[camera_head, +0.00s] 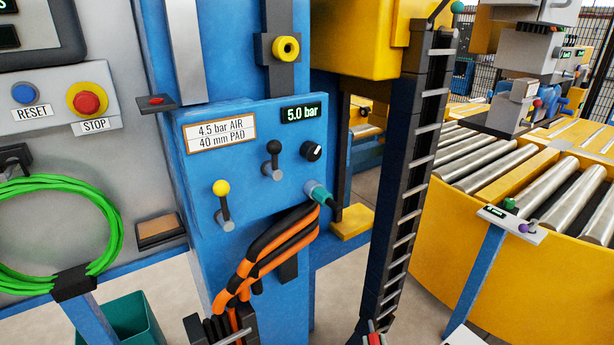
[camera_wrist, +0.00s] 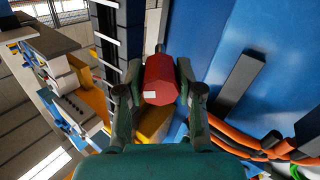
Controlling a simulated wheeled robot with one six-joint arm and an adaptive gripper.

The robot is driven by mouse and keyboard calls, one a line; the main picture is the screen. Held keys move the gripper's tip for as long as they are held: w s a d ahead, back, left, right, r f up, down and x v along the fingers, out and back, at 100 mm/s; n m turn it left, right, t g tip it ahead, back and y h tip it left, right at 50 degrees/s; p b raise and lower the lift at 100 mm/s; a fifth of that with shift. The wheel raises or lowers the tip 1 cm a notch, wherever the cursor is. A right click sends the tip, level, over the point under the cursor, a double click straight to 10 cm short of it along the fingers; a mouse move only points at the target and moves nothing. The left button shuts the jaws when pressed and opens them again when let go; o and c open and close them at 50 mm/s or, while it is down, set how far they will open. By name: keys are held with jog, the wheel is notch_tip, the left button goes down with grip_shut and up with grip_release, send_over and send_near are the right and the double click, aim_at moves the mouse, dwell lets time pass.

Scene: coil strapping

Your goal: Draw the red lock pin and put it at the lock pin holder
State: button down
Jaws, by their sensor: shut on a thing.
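The red lock pin (camera_wrist: 160,78) shows in the wrist view as a faceted red head with a small white label. My gripper (camera_wrist: 160,68) has its two dark green fingers shut on either side of this head.
A blue panel (camera_head: 240,180) carries levers, a 5.0 bar display and a teal connector. Orange and black cables (camera_head: 270,248) hang below it. A dark ladder-like cable chain (camera_head: 408,190) stands to the right, with a yellow roller conveyor (camera_head: 500,240) beyond. Green hose loops (camera_head: 112,225) hang left.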

jog(key=s+f, duration=0.9)
jog(key=s, duration=0.1)
jog(key=shift+s+f, duration=0.15)
